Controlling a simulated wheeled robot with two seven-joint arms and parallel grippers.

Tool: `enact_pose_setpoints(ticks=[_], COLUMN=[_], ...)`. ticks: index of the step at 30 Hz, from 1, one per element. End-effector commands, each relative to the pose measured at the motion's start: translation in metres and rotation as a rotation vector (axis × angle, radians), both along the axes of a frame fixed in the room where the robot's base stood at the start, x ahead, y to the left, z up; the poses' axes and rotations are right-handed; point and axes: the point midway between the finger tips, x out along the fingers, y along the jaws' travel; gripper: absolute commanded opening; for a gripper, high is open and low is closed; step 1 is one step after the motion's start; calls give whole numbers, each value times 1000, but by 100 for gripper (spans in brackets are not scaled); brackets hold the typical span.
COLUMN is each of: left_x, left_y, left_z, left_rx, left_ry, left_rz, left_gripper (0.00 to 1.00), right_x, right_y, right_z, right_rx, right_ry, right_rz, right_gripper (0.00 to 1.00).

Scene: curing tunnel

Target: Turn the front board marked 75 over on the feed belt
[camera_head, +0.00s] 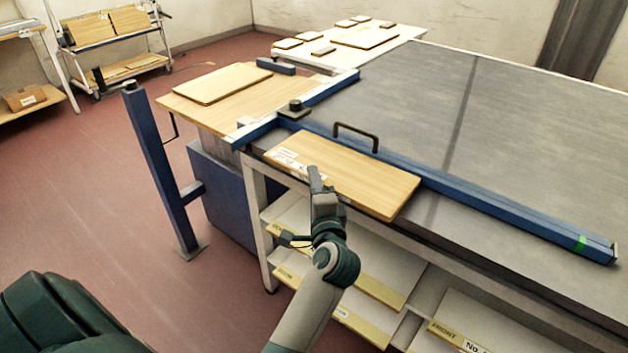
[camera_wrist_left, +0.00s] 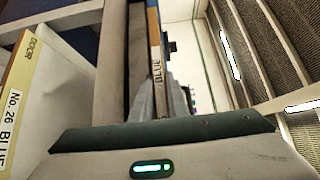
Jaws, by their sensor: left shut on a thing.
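A light wood board (camera_head: 350,178) lies at the near edge of the grey feed belt (camera_head: 480,115). It looks about flat, with white labels at its left end; the number 75 cannot be read. My left gripper (camera_head: 318,183) is at the board's near long edge, shut on it. In the left wrist view, the fingers (camera_wrist_left: 163,95) close around the board's thin edge (camera_wrist_left: 156,50), which carries a label reading BLUE. The fingertips are partly hidden by the board. My right gripper is not in view.
A blue rail (camera_head: 480,197) runs just behind the board, with a dark handle (camera_head: 356,133) near it. Shelves below the belt hold labelled boards (camera_head: 455,335). A wooden side table (camera_head: 195,105) holds another board (camera_head: 222,82). A blue post (camera_head: 160,165) stands left. The belt behind the rail is clear.

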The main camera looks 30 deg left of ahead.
Motion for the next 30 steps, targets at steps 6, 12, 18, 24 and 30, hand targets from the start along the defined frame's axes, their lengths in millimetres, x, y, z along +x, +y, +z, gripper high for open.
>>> enact_pose_setpoints(ticks=[6,12,18,24,30], left_x=[0,0,0,0,0], left_y=[0,0,0,0,-1], left_z=[-2,-5,-6,-6,-8], left_rx=[0,1,1,0,0], left_ry=[-4,-4,-4,-1,1], left_rz=[0,0,0,0,0], left_gripper=[0,0,31,36,36], right_x=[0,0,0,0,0], right_y=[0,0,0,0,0], right_z=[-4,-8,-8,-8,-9], right_rx=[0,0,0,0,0], right_ry=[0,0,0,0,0], right_rz=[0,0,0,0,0], right_gripper=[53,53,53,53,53])
